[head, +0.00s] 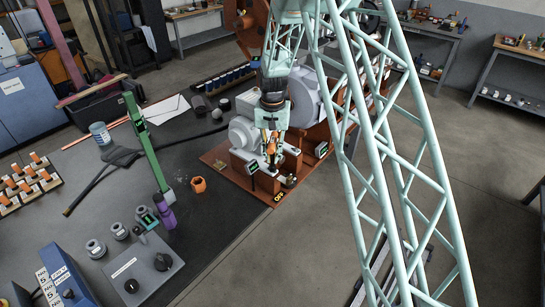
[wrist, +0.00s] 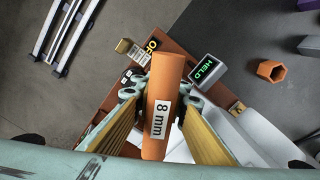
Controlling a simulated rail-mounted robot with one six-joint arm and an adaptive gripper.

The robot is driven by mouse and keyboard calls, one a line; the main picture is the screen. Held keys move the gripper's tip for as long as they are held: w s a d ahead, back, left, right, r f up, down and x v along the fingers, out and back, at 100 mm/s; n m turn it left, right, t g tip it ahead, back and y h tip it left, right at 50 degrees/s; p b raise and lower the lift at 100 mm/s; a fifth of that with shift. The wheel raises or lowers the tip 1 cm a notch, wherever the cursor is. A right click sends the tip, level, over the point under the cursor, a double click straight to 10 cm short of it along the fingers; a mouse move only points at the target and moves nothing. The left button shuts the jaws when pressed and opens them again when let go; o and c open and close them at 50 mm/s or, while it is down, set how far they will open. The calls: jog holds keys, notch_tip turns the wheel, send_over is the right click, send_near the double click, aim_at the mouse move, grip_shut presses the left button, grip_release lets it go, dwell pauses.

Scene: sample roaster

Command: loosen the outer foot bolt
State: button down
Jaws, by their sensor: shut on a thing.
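My gripper (head: 271,138) is over the front of the machine on the brown base plate (head: 230,180), pointing down. In the wrist view my gripper (wrist: 160,115) is shut on an orange tool (wrist: 162,75) labelled "8 mm", held between its yellow-padded fingers. Part of the orange tool (head: 272,143) also shows in the head view. Its far end is over the machine's foot area, and I cannot tell whether it touches a bolt. The outer foot bolt is hidden behind the tool and gripper. A small display (wrist: 207,70) reads "HELD" in green, right of the tool.
An orange hexagonal cup (head: 198,185) stands on the dark bench left of the plate. Racked orange-topped pieces (head: 28,180) lie at far left.

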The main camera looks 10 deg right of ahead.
jog(key=shift+n, duration=0.3)
jog(key=shift+n, duration=1.9)
jog(key=shift+n, duration=2)
jog(key=shift+n+b, duration=0.3)
jog(key=shift+n, duration=1.6)
